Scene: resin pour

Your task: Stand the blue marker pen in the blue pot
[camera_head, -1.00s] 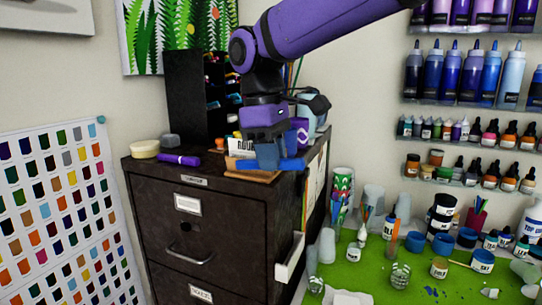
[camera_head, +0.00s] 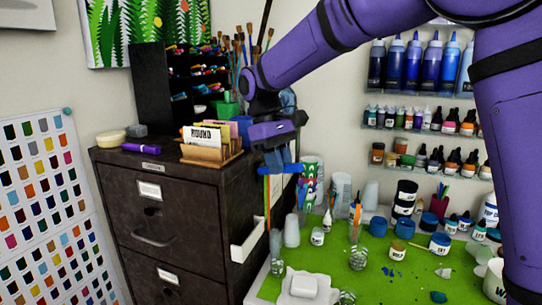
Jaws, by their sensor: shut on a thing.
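My gripper (camera_head: 278,164) is shut on the blue marker pen (camera_head: 295,168), which lies roughly level across the fingertips. In the picture the pen is just right of the cabinet top, in front of a striped cup of brushes. A blue pot (camera_head: 242,127) appears on the cabinet top behind the card holder, left of my gripper. The card holder hides its lower part. The pen is apart from this pot in the picture. I cannot tell how far the pen is from the cabinet in depth.
The dark filing cabinet (camera_head: 168,222) carries a wooden card holder (camera_head: 207,153), a purple marker (camera_head: 139,148), a green pot (camera_head: 223,108) and a black pen rack (camera_head: 151,88). The green worktable (camera_head: 391,284) at right holds jars, cups and bottles. Shelves of bottles line the wall.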

